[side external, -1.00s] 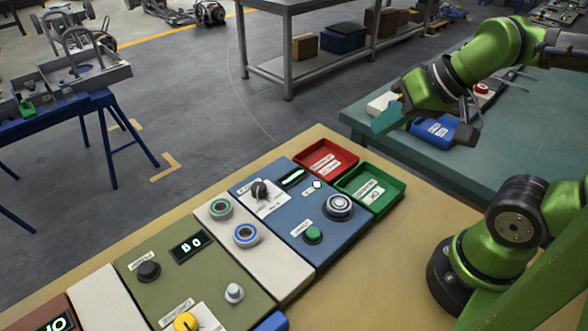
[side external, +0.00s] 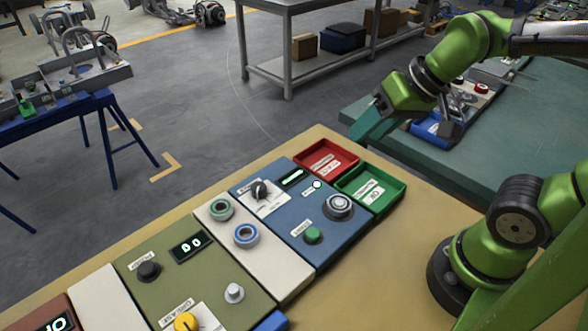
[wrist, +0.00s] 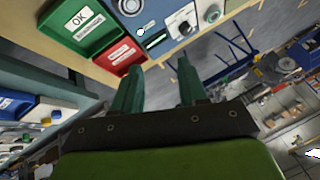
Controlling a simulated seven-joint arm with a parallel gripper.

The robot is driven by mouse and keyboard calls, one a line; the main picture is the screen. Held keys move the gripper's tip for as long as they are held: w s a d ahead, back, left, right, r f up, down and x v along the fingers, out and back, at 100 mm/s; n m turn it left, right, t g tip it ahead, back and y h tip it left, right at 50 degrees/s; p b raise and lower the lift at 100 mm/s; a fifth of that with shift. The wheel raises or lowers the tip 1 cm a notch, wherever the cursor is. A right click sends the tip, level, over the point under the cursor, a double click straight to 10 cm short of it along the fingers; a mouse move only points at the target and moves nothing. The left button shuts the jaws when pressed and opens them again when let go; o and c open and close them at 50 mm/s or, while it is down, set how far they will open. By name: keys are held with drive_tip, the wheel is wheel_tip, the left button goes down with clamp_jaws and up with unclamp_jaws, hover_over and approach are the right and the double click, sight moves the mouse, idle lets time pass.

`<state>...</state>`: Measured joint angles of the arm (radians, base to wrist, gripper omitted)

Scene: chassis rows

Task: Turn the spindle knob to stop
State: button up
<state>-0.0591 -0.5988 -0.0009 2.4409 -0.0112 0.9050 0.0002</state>
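A black pointer knob (side external: 260,190) stands on a white dial plate on the blue panel (side external: 277,225); its label is too small to read surely, so I cannot confirm it is the spindle knob. It also shows in the wrist view (wrist: 184,28). A black knob (side external: 148,270) and a yellow knob (side external: 186,322) sit on the olive panel. My gripper (side external: 363,130) is in the air beyond the trays, to the right of the blue panel, touching no knob. In the wrist view its two teal fingers (wrist: 158,78) are apart with nothing between them.
The blue panel also has a lit display (side external: 293,178), a silver ringed button (side external: 339,206) and a green button (side external: 313,235). A red tray (side external: 325,158) and a green tray (side external: 370,188) border it. A teal bench (side external: 510,125) with a blue bin stands behind.

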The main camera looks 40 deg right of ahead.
drive_tip(key=o, duration=0.3)
drive_tip(key=w+a+g, duration=0.1)
drive_tip(key=w, duration=0.1)
drive_tip(key=w+a+g, duration=0.1)
drive_tip(key=w, duration=0.2)
drive_tip(key=w+a, duration=0.2)
drive_tip(key=shift+w+f+m+g, duration=0.25)
drive_tip(key=shift+w+m+g, duration=0.05)
drive_tip(key=shift+w+g, duration=0.1)
drive_tip(key=m+g+h, duration=0.2)
drive_tip(key=m+g, duration=0.1)
drive_tip(key=m, duration=0.5)
hover_over(258, 187)
wheel_tip(258, 187, down, 2)
drive_tip(key=f, duration=0.1)
wheel_tip(258, 187, down, 16)
drive_tip(key=shift+r, duration=0.25)
drive_tip(key=c, duration=1)
